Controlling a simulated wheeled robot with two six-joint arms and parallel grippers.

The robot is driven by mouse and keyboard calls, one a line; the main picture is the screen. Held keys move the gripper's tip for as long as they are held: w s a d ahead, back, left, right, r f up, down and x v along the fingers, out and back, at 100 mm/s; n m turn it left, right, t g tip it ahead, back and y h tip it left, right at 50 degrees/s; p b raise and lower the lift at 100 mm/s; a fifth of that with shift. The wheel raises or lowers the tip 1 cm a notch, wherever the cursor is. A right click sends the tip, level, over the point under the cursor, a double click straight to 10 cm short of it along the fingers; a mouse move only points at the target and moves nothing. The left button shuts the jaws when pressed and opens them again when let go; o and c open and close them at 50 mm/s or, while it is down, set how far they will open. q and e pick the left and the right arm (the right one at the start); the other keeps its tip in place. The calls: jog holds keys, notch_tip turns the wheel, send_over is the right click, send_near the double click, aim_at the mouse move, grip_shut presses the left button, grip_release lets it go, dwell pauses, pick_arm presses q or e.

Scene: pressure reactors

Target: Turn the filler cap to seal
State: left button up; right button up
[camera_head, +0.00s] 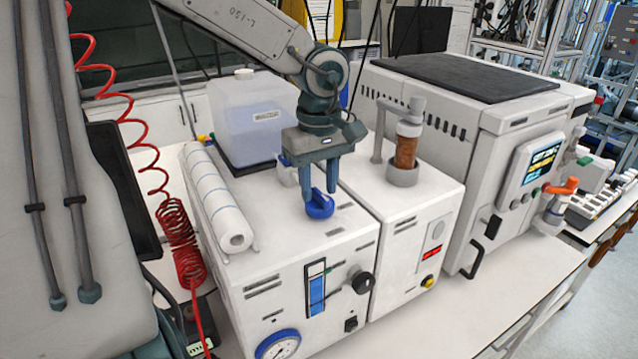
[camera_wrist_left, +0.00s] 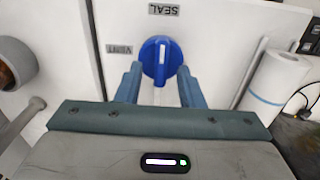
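The blue filler cap (camera_head: 320,205) sits on the top of the white reactor unit (camera_head: 280,240). In the left wrist view the cap (camera_wrist_left: 160,59) is round with a raised grip bar and a white line that runs nearly upright in the picture. A SEAL label (camera_wrist_left: 178,9) is above it and a VENT label (camera_wrist_left: 118,49) to its left, both upside down or turned. My left gripper (camera_head: 318,192) points down over the cap. Its two fingers (camera_wrist_left: 159,88) are apart, one to each side of the cap's near part, with a visible gap between. My right gripper is not in view.
A paper roll (camera_head: 215,200) lies on the left of the unit's top. A translucent jug (camera_head: 255,120) stands behind my gripper. A column with brown filling (camera_head: 406,150) stands on the neighbouring unit to the right. A red coiled hose (camera_head: 180,240) hangs at the left.

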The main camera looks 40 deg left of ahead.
aim_at(319, 191)
pick_arm(q)
jog(key=shift+r, duration=0.4)
notch_tip(319, 191, up, 5)
jog(key=shift+r+p, duration=0.1)
jog(key=shift+p, duration=1)
notch_tip(319, 191, up, 4)
jog(key=p, duration=0.4)
jog(key=shift+r+p, duration=0.25)
jog(key=shift+p, duration=0.1)
jog(key=shift+f, duration=0.1)
